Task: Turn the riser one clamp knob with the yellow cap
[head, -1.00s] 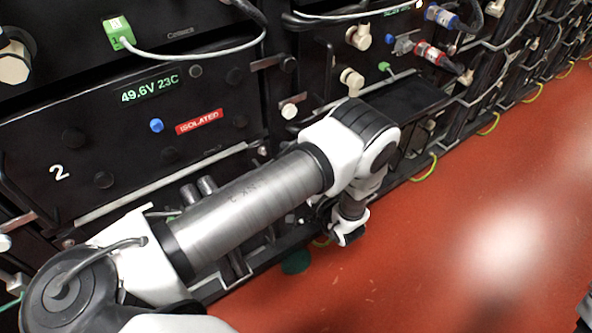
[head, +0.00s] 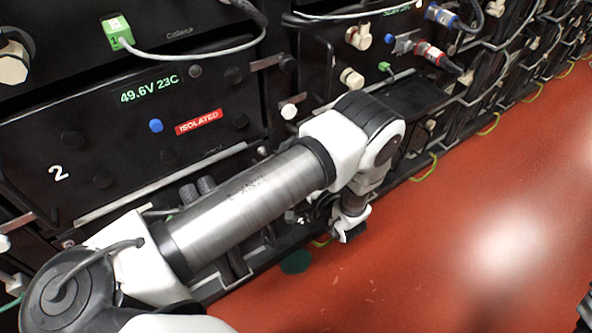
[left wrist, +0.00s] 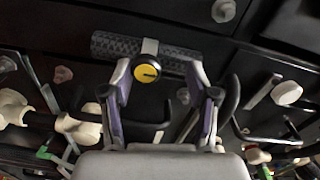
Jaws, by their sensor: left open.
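In the left wrist view the clamp knob with a yellow cap (left wrist: 147,72) shows as a round yellow face with a black rim and a dark pointer line. It sits in front of a ribbed black bar with a grey band. My left gripper (left wrist: 160,80) is open, its two purple-lined fingers on either side of the knob in this view. Whether the fingertips touch it or stay short of it I cannot tell. In the head view my left arm reaches low along the racks; its fingers and the yellow knob cannot be made out there.
A black battery module (head: 110,140) marked 2 carries a red ISOLATED label (head: 198,122) and a blue button. Cream knobs, cables and metal rails lie around the left gripper. Red floor (head: 450,260) is clear to the right.

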